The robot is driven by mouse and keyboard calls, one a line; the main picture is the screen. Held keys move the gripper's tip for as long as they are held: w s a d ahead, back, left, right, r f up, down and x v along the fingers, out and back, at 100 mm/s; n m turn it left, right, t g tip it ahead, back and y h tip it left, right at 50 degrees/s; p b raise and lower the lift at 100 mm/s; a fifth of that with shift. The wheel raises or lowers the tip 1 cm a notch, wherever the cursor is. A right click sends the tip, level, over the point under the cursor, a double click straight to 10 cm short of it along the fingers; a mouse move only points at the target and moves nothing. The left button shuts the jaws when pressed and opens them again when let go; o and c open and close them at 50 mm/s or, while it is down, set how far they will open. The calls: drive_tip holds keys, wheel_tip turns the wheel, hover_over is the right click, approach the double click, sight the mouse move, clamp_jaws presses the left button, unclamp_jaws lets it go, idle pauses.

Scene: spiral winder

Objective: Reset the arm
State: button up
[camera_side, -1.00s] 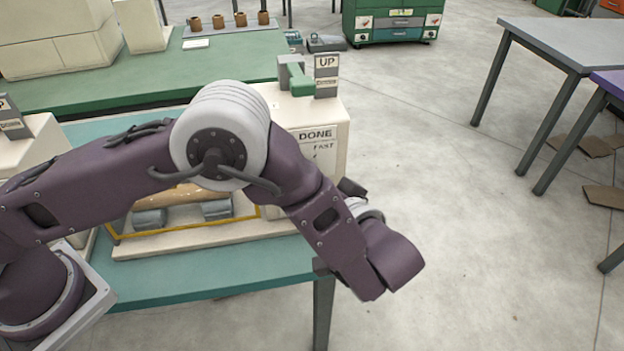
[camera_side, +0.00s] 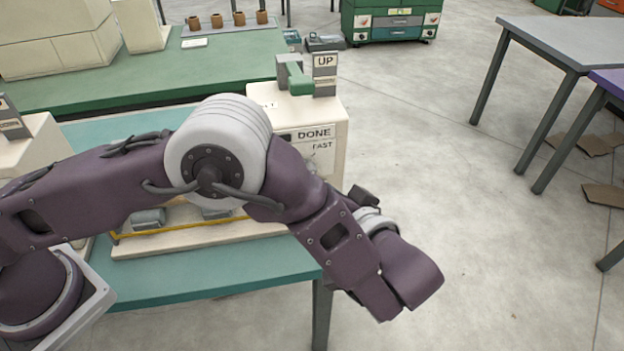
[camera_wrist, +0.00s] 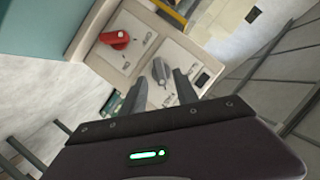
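My arm reaches across the winder in the side view, its wrist end past the right edge of the teal table; my gripper's fingers are hidden there. In the wrist view my gripper (camera_wrist: 161,77) has its two dark fingers apart with nothing between them. Beyond them is a cream panel with a grey knob (camera_wrist: 158,69) and a red knob (camera_wrist: 115,39). The winder's cream right housing (camera_side: 328,110) carries a DONE/FAST label, a green lever (camera_side: 300,83) and an UP sign (camera_side: 325,61). My arm hides much of the winder's middle.
The teal table (camera_side: 220,278) holds the winder. A green bench (camera_side: 150,75) behind carries several brown cups (camera_side: 217,20). A grey table (camera_side: 575,45) stands at the right, with cardboard pieces (camera_side: 600,194) on the floor. The floor between is clear.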

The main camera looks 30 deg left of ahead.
drive_tip(key=v, duration=0.3)
drive_tip(key=shift+s+d+r, duration=0.1)
drive_tip(key=shift+s+d, duration=0.05)
drive_tip(key=shift+d, duration=0.2)
